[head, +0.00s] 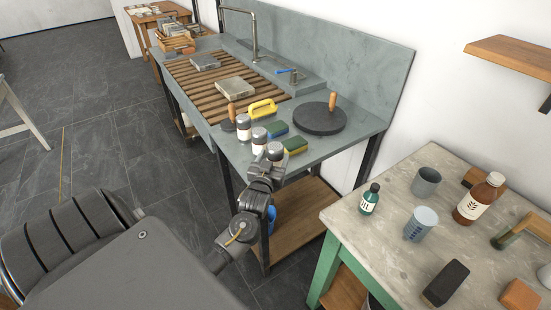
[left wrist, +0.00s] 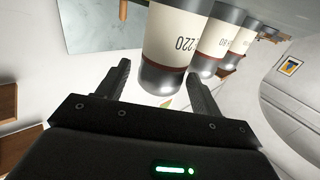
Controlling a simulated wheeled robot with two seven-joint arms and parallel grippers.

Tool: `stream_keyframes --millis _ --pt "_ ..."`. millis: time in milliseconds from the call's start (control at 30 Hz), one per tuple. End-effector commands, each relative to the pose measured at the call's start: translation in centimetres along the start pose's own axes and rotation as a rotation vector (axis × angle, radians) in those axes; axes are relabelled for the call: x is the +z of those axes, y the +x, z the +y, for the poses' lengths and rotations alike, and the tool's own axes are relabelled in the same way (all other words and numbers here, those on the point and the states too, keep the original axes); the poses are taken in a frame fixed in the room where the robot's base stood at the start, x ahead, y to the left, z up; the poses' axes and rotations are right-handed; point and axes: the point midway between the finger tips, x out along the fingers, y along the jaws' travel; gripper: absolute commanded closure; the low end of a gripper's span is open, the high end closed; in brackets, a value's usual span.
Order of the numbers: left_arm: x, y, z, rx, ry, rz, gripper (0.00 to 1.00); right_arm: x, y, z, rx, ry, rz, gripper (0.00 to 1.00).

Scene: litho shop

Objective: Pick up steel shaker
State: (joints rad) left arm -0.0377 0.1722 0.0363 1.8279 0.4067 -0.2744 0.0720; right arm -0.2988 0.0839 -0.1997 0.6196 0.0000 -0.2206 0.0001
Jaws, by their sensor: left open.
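Three shakers with white labels and steel-coloured ends stand in a row at the sink unit's near corner: a far one (head: 243,122), a middle one (head: 259,135) and a near one (head: 275,151). My left gripper (head: 267,166) is at the near shaker and partly hides its lower part. In the left wrist view, the gripper (left wrist: 158,80) is open, and the shaker marked 220 (left wrist: 178,42) shows between and just beyond its fingers. The other two stand behind it to the right. I cannot tell whether a finger touches it. My right gripper is out of view.
A wooden slatted rack (head: 190,87) lies behind. A green-legged table (head: 395,190) with bottles and cups stands at right.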

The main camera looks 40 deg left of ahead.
Motion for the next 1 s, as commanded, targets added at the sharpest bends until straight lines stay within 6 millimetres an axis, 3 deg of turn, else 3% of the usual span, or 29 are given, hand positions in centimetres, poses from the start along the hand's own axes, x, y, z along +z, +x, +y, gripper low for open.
stream_keyframes --millis 133,467,733,1000 --pt "-0.1 0.6 -0.1 0.0 0.001 0.001 0.34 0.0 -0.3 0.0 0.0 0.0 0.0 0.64" --pt "0.4 4.8 -0.3 0.001 0.001 0.001 0.34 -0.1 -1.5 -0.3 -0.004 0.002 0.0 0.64" --pt "0.5 5.2 -0.3 0.001 0.0 0.0 0.34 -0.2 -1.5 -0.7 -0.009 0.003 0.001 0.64" --pt "0.5 5.2 -0.3 0.001 0.0 -0.001 0.67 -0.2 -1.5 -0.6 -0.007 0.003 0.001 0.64"
